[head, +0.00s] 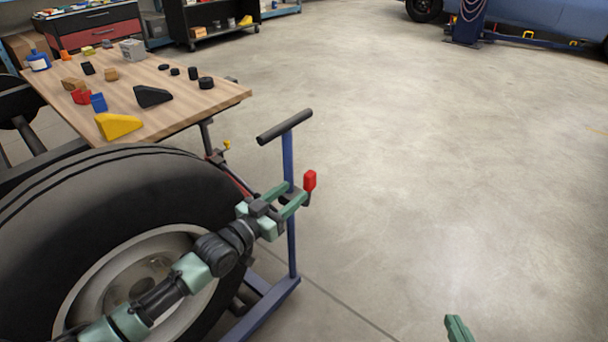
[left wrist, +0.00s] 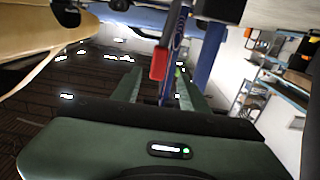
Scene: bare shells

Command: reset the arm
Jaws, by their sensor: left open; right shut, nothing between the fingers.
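My left gripper (head: 297,192) reaches in over the large tyre, with its two green fingers apart. It is beside the blue post of a stand with a black crossbar handle (head: 285,126). A small red piece (head: 310,180) shows at the fingertips. In the left wrist view the red piece (left wrist: 159,64) appears between the open fingers (left wrist: 157,88); I cannot tell whether it touches them. My right gripper (head: 458,328) shows only as a green tip at the bottom edge, shut and empty.
A large black tyre (head: 105,190) fills the lower left. A wooden-topped table (head: 190,105) behind it holds a yellow wedge (head: 118,126), a black wedge (head: 152,96) and several small parts. Open concrete floor (head: 430,170) lies to the right. A blue car (head: 530,22) stands at the back.

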